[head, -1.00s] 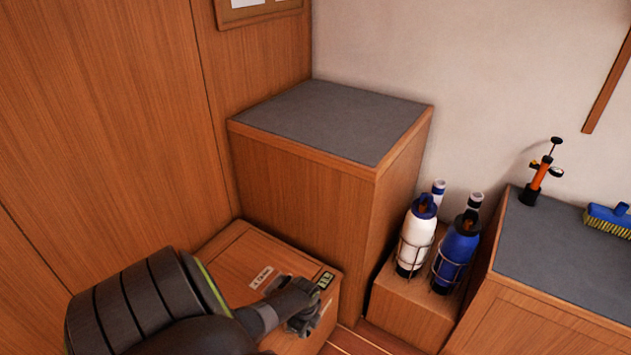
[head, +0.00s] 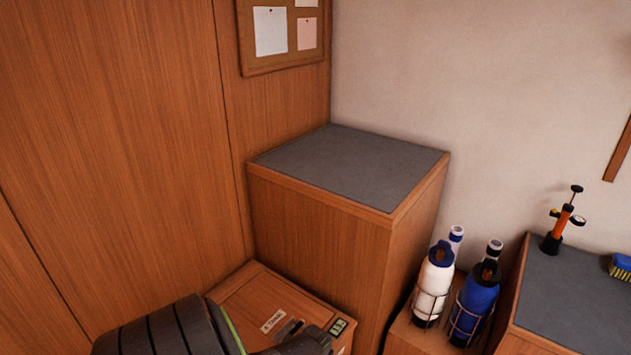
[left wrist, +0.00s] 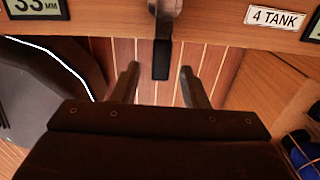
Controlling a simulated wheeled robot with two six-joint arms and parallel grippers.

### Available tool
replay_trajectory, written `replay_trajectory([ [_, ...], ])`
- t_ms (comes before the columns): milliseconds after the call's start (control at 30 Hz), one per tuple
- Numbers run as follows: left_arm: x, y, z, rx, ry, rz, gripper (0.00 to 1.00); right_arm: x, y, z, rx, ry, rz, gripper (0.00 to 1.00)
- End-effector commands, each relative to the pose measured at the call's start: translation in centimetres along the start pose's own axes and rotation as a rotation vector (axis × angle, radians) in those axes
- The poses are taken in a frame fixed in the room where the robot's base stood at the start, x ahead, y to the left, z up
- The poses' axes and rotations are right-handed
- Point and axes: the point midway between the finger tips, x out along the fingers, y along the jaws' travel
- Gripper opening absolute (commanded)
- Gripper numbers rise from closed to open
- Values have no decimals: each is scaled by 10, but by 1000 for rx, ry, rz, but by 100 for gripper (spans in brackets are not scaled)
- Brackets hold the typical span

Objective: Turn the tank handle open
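The tank handle (left wrist: 162,58) has a grey metal arm and a black end. In the left wrist view it hangs past the edge of a wooden box, between the "4 TANK" label (left wrist: 277,18) and a "33 MM" label (left wrist: 36,6). In the head view its grey part (head: 289,329) shows on the low wooden box (head: 245,292), and the rest is hidden by my gripper. My left gripper (left wrist: 159,70) is open, with one finger on each side of the handle's black end and a gap on both sides. My right gripper is in neither view.
A tall grey-topped cabinet (head: 350,163) stands behind the low box. A white bottle (head: 434,283) and a blue bottle (head: 474,300) stand in wire holders to the right. An orange pump (head: 562,228) stands on the grey-topped counter (head: 575,290). Wood panelling closes the left side.

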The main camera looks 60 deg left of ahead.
Motion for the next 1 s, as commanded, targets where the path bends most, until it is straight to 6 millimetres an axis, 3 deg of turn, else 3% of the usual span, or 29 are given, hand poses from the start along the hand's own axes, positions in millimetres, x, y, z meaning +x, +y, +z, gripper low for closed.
replay_trajectory([
  [167,-1,0,1,0,-1,0,40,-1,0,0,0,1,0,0],
  [367,-20,0,1,1,-2,-1,40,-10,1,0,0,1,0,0],
  [567,-56,0,1,1,-2,-2,40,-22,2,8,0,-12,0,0],
  [1000,-140,-1,1,2,-2,-3,40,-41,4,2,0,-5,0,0],
])
